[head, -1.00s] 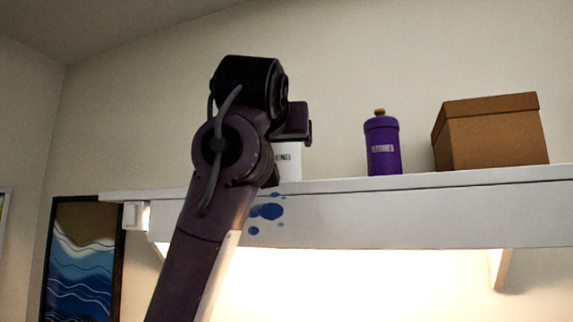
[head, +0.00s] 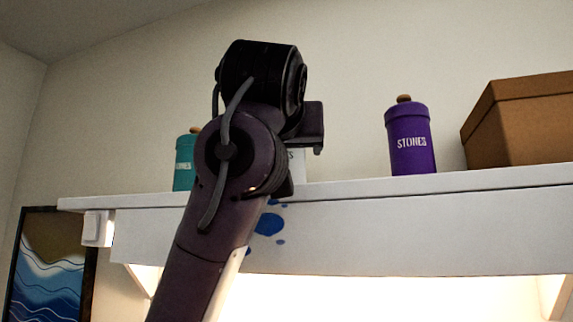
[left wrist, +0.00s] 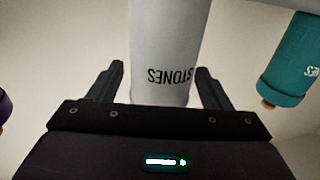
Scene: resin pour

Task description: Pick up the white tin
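The white tin (head: 298,163) stands on the shelf in the head view, mostly hidden behind my left arm; only a strip of its right side shows. In the left wrist view the white tin (left wrist: 165,50) appears upside down, with dark STONES lettering, between the two fingers. My left gripper (left wrist: 160,78) is open, one finger on each side of the tin, with visible gaps. In the head view my left gripper (head: 312,128) is at the shelf, partly hidden by its own wrist. My right gripper is not in view.
A teal tin (head: 184,165) stands left of the white tin, partly behind my arm. A purple tin (head: 411,142) and a brown box (head: 525,125) stand to the right. The white shelf (head: 400,225) has blue spots on its front. A picture (head: 50,270) hangs lower left.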

